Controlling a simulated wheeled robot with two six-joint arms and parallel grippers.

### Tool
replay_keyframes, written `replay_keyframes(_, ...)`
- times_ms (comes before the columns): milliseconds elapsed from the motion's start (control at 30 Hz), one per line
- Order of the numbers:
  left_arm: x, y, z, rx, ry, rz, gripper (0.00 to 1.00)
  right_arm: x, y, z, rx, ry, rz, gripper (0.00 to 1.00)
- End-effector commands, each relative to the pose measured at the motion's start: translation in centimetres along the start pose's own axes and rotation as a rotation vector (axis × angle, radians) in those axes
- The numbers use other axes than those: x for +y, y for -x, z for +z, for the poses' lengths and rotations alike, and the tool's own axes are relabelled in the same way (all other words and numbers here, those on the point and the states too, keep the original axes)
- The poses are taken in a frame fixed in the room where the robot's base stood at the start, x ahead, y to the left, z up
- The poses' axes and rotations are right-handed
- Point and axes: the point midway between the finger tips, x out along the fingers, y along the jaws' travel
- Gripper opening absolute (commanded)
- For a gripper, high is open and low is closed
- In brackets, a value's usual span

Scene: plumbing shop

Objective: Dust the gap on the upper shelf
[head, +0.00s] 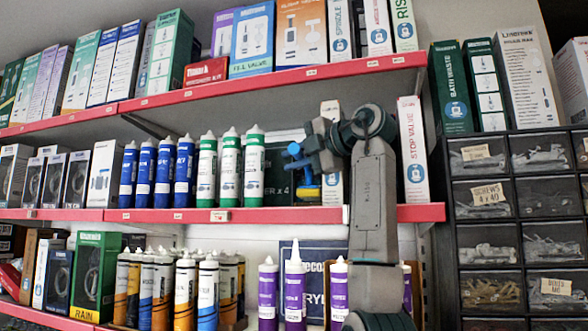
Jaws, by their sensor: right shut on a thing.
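A dark green box (280,190) shows behind the gripper. The upper shelf (270,80) above is filled with boxes. My left gripper is not in view.
Blue tubes (164,172) stand left of the green ones. Purple tubes (294,290) and other cartridges (208,292) stand on the lower shelf. A dark drawer cabinet (510,180) is close on the right. My right forearm covers part of the middle shelf's edge.

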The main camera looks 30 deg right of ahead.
Motion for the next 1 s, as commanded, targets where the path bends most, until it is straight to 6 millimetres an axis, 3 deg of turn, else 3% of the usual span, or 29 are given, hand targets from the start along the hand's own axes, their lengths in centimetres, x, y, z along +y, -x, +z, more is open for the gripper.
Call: replay_keyframes(1000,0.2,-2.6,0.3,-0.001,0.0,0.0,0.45,0.0,2.9,-7.9,0.001,0.003,0.002,0.0)
